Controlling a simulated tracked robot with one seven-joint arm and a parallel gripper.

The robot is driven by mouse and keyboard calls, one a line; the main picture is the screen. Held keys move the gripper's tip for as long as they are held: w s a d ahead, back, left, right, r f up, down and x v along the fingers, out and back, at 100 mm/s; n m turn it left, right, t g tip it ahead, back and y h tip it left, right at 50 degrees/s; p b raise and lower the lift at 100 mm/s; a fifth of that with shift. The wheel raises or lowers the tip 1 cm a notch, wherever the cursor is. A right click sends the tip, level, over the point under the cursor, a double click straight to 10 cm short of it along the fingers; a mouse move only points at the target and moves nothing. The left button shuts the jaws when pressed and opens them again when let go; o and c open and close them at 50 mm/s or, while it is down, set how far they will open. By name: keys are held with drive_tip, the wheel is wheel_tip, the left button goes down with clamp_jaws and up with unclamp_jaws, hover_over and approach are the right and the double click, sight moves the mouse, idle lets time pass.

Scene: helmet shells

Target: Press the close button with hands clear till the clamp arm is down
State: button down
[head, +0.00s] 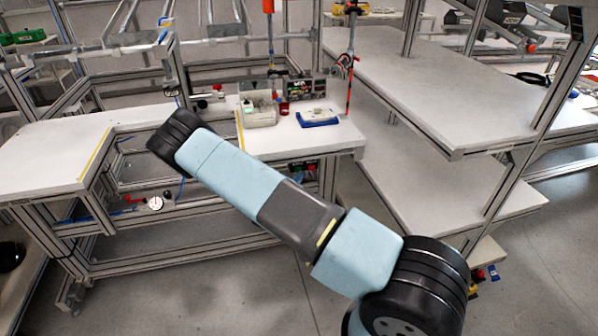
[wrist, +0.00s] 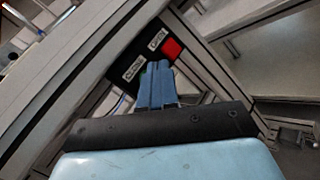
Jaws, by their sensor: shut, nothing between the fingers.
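In the wrist view a dark button panel (wrist: 148,50) is fixed to the frame, with two white labels that appear to read CLOSE (wrist: 134,69) and OPEN (wrist: 156,40). A red button (wrist: 172,50) stands beside the OPEN label. My gripper (wrist: 157,66) has its blue fingers together and empty, in front of the panel beside the CLOSE label. A sliver of green, apparently the close button, shows at their left edge; the rest is hidden, so contact cannot be told. I cannot make out the clamp arm.
The white worktable (head: 330,141) carries a grey bin (head: 259,116) and a blue tray (head: 318,118). A pressure gauge (head: 156,203) hangs on the frame at left. White shelves (head: 440,100) stand at right. Aluminium rails surround the panel.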

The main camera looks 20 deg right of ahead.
drive_tip(key=shift+w, duration=0.8)
idle(0.9)
drive_tip(key=shift+s, duration=3.45)
